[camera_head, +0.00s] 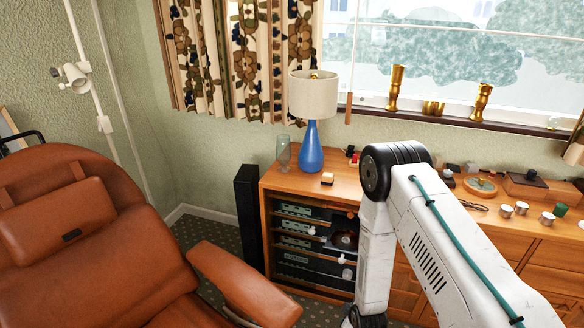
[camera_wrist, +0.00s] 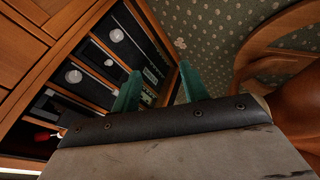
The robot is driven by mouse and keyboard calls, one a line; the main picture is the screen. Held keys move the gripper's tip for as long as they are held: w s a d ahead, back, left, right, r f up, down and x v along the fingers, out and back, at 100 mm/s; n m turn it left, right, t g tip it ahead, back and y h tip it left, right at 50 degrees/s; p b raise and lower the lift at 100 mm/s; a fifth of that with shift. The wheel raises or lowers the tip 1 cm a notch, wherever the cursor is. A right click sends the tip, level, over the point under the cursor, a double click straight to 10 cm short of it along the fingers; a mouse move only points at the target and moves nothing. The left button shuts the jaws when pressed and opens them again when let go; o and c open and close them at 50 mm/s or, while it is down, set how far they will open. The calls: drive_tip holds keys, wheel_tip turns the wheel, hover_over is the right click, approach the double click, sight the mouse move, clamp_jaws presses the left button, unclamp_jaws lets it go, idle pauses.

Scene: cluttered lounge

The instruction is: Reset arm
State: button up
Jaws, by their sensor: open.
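My gripper (camera_wrist: 160,92) shows in the wrist view, with two green fingers apart and nothing between them. It is open and hangs in front of the wooden sideboard (camera_wrist: 72,25), near its shelves of stereo equipment. In the head view my white arm covers part of the sideboard (camera_head: 318,193), bent with its elbow high and its lower link pointing down. The gripper itself is hidden or out of frame in the head view.
A brown leather armchair (camera_head: 100,250) stands at left, close to the sideboard. A blue lamp (camera_head: 310,148), a glass vase (camera_head: 283,152) and several small cups and items stand on the sideboard top. A black speaker (camera_head: 248,215) stands beside it. Carpet shows between chair and sideboard.

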drive_tip(key=s+d+r+m+g, duration=0.1)
drive_tip(key=s+r+m+g, duration=0.25)
drive_tip(key=r, duration=0.75)
drive_tip(key=s+d+r+m+g, duration=0.15)
drive_tip(key=s+r, duration=0.25)
drive_tip(key=r, duration=0.7)
drive_tip(key=s+d+r+m+g, duration=0.1)
drive_tip(key=s+r+m+g, duration=0.2)
drive_tip(key=r, duration=0.8)
drive_tip(key=s+d+r+m+t, duration=0.1)
drive_tip(key=s+r, duration=0.8)
drive_tip(key=r, duration=0.3)
drive_tip(key=s+d+r+m+t, duration=0.1)
drive_tip(key=s+d+r+m, duration=0.1)
drive_tip(key=s+r, duration=0.8)
wheel_tip(320, 180, up, 4)
drive_tip(key=shift+s+d+f+t, duration=0.2)
drive_tip(key=shift+d+f+t, duration=0.05)
drive_tip(key=shift+d+t, duration=0.05)
